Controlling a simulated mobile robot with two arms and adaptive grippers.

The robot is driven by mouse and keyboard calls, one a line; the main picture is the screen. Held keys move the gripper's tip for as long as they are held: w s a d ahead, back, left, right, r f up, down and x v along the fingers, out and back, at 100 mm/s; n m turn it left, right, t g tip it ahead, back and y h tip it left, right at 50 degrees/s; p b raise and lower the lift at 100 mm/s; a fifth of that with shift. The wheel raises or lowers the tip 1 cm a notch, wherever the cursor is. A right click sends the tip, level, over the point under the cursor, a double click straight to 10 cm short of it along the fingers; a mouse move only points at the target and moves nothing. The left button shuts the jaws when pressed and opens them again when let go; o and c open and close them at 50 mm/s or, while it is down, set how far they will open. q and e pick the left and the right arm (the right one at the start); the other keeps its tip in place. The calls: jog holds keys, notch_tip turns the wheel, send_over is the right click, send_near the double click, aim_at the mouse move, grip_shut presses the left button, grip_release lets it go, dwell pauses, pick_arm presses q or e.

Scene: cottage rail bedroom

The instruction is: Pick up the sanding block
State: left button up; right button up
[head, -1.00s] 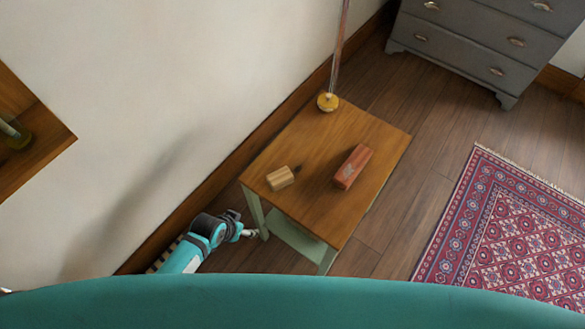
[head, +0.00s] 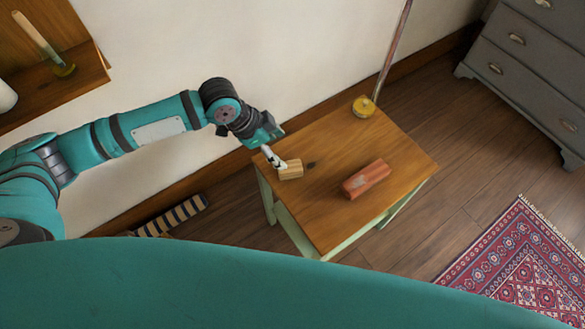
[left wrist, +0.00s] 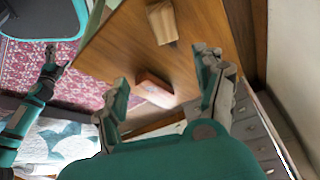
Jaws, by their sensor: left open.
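A small pale wooden block, which I take as the sanding block (head: 291,170), lies on the left part of a small wooden-topped table (head: 325,215). My left gripper (head: 273,158) is at its left edge in the head view, pointing down to it; whether they touch I cannot tell. In the left wrist view my left gripper (left wrist: 168,88) is open and empty, and the block (left wrist: 163,22) shows at the top, beyond the fingers. My right gripper (left wrist: 52,66) shows small at the left of that view; its jaws are too small to judge.
A red brick-like block (head: 366,179) lies right of the pale block. A striped roll (head: 172,215) lies on the floor. A wall shelf (head: 60,95) is at upper left.

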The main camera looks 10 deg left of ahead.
pick_arm(q)
jog(key=a+r, duration=0.2)
jog(key=a, duration=0.2)
send_near(289, 167)
jog(key=shift+y, duration=0.4)
jog(key=x, duration=1)
jog(key=shift+d+r, duration=0.2)
jog(key=shift+d, duration=0.05)
jog(key=c, duration=1.2)
